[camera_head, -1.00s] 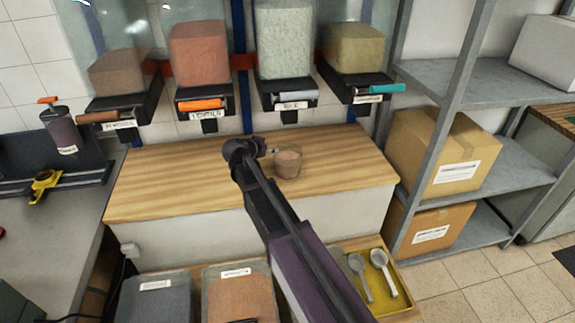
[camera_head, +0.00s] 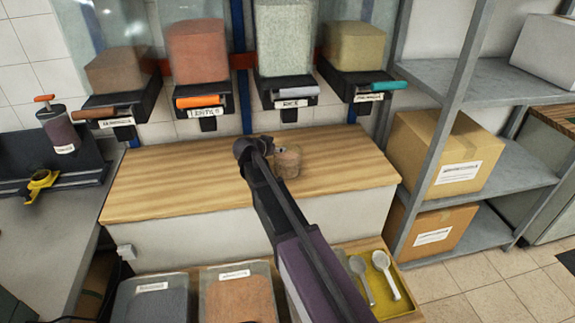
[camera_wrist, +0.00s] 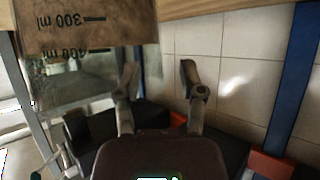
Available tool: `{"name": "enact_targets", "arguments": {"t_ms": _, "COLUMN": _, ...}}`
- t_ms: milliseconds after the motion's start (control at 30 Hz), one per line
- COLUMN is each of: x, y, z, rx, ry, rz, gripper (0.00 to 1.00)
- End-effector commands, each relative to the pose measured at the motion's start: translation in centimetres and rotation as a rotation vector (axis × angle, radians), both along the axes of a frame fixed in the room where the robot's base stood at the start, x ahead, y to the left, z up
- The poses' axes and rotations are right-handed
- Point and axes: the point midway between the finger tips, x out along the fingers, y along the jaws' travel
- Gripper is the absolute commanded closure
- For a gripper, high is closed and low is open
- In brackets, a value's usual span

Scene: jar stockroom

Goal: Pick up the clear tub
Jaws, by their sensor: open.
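The clear tub (camera_head: 288,163) stands on the wooden counter (camera_head: 160,180), with brown contents inside. My gripper (camera_head: 273,150) is at its upper left side and partly overlaps it in the head view. In the wrist view the tub (camera_wrist: 85,28) fills the upper left, with upside-down "300 ml" and "400 ml" marks. My gripper (camera_wrist: 158,75) is open there, with tile wall showing between its fingers. The left finger overlaps the tub's right part; I cannot tell whether they touch. The tub is not between the fingers.
Several dispensers hang above the counter, including one with an orange handle (camera_head: 200,101). A grey shelf with cardboard boxes (camera_head: 440,155) stands at the right. A yellow tray (camera_head: 385,300) with scoops and open bins are in front. The counter's left part is clear.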

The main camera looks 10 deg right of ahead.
Motion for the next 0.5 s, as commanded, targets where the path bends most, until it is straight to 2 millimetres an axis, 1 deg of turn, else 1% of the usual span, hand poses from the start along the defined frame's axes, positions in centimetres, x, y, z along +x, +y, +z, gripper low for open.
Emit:
{"name": "enact_targets", "arguments": {"t_ms": 267, "x": -0.01, "y": 0.01, "z": 0.01, "rx": 0.000, "ry": 0.000, "rz": 0.000, "gripper": 0.48}}
{"name": "enact_targets", "arguments": {"t_ms": 300, "x": -0.02, "y": 0.02, "z": 0.00, "rx": 0.000, "ry": 0.000, "rz": 0.000, "gripper": 0.54}}
{"name": "enact_targets", "arguments": {"t_ms": 367, "x": -0.01, "y": 0.01, "z": 0.01, "rx": 0.000, "ry": 0.000, "rz": 0.000, "gripper": 0.72}}
{"name": "enact_targets", "arguments": {"t_ms": 400, "x": -0.01, "y": 0.01, "z": 0.01, "rx": 0.000, "ry": 0.000, "rz": 0.000, "gripper": 0.84}}
{"name": "enact_targets", "arguments": {"t_ms": 433, "x": -0.02, "y": 0.02, "z": 0.00, "rx": 0.000, "ry": 0.000, "rz": 0.000, "gripper": 0.93}}
{"name": "enact_targets", "arguments": {"t_ms": 467, "x": -0.02, "y": 0.02, "z": 0.00, "rx": 0.000, "ry": 0.000, "rz": 0.000, "gripper": 1.00}}
{"name": "enact_targets", "arguments": {"t_ms": 500, "x": -0.02, "y": 0.02, "z": 0.00, "rx": 0.000, "ry": 0.000, "rz": 0.000, "gripper": 1.00}}
